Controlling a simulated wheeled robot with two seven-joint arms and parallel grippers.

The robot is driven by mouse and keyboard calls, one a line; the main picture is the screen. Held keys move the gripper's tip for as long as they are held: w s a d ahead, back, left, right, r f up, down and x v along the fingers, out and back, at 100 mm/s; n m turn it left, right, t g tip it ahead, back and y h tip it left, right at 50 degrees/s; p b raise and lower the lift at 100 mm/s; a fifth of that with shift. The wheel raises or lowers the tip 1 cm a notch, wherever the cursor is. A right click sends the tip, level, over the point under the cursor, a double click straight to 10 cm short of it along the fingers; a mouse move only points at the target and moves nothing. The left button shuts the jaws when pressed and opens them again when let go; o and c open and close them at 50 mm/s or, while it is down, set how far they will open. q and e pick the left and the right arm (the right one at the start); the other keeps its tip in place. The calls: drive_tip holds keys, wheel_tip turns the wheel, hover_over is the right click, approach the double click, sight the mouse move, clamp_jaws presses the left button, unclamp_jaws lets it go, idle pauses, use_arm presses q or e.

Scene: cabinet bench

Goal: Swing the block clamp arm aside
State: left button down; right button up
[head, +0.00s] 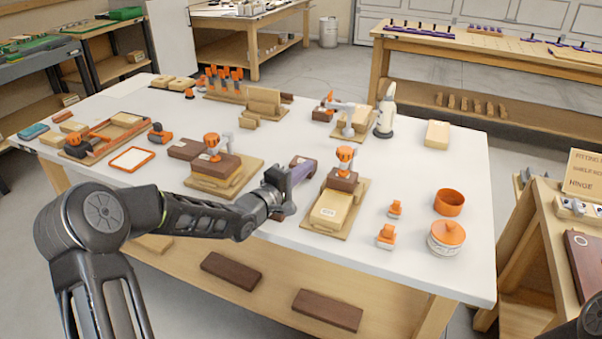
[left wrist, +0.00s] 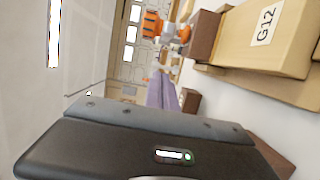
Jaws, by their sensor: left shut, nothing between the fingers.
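A clamp with an orange knob (head: 345,154) stands over a dark brown block (head: 342,180), behind a pale labelled block (head: 329,208) on a wooden base. In the left wrist view the label on the pale block (left wrist: 262,38) reads G12, with the orange knob (left wrist: 151,25) at upper middle. A second orange-knobbed clamp (head: 212,142) stands over stacked blocks farther left. My left gripper (head: 303,171), with purple-grey fingers, is shut and empty just left of the nearer clamp. Its fingers (left wrist: 161,92) also show in the left wrist view. The clamp's arm is hard to make out.
A grey clamp fixture (head: 355,119) and a white-and-dark bottle-like thing (head: 386,110) stand farther back. An orange ring (head: 449,202), a lidded round container (head: 446,238) and small orange pieces (head: 386,237) are on the right. White tabletop is free between them and the nearer clamp.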

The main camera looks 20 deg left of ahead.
sight(334, 174)
use_arm(q)
drive_tip(key=w+d, duration=0.5)
drive_tip(key=shift+w+p, duration=0.3)
drive_tip(key=shift+p, duration=0.1)
drive_tip(key=shift+d, duration=0.45)
drive_tip(key=shift+s+d+n+y+b, duration=0.1)
drive_tip(key=shift+d+n+y+b, duration=0.15)
drive_tip(key=shift+n+y+b, duration=0.25)
drive_tip(key=shift+d+y+b, duration=0.15)
drive_tip(key=shift+y+b, duration=0.15)
